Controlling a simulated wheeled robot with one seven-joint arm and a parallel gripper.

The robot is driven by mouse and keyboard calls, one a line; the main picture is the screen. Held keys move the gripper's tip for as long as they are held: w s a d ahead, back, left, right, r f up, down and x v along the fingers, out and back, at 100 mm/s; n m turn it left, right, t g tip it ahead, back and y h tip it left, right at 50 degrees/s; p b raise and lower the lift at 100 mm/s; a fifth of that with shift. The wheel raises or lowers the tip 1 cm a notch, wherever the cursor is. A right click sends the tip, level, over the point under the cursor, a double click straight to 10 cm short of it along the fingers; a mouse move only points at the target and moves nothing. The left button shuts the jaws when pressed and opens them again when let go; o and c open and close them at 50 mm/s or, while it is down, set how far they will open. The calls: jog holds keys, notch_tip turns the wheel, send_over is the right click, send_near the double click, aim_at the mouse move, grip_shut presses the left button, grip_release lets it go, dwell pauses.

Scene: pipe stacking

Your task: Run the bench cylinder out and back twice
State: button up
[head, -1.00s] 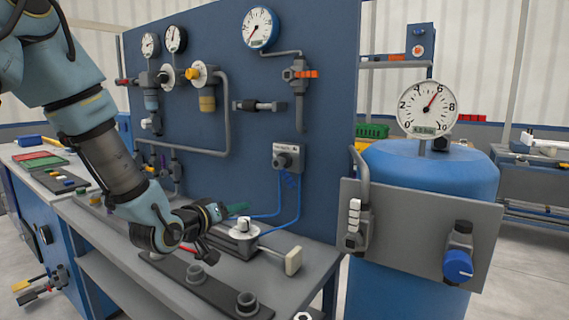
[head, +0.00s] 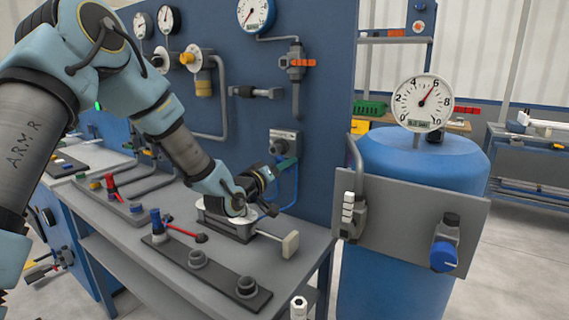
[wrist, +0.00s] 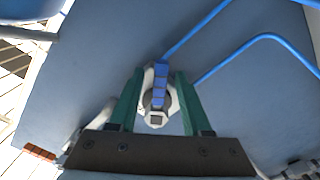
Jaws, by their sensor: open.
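The bench cylinder (head: 238,228) lies on the grey bench, its rod out to the right and ending in a pale block (head: 290,244). My arm hides part of its top. A grey valve box (head: 284,142) is on the blue panel above it, with blue tubes (head: 296,190) running down. My gripper (head: 288,163) is just below the box's front in the head view. In the wrist view my gripper's green fingers (wrist: 160,75) are open, one each side of a pale fitting with a blue bar (wrist: 160,85). Contact cannot be told.
A dark strip with round sockets (head: 197,258) lies at the bench's front, with a red-handled piece (head: 180,229) by it. A blue tank (head: 410,170) with a gauge (head: 424,102) stands right. An orange-handled valve (head: 303,63) sits higher on the panel.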

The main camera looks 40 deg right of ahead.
jog(key=shift+d, duration=0.25)
grip_shut()
dwell(1.4)
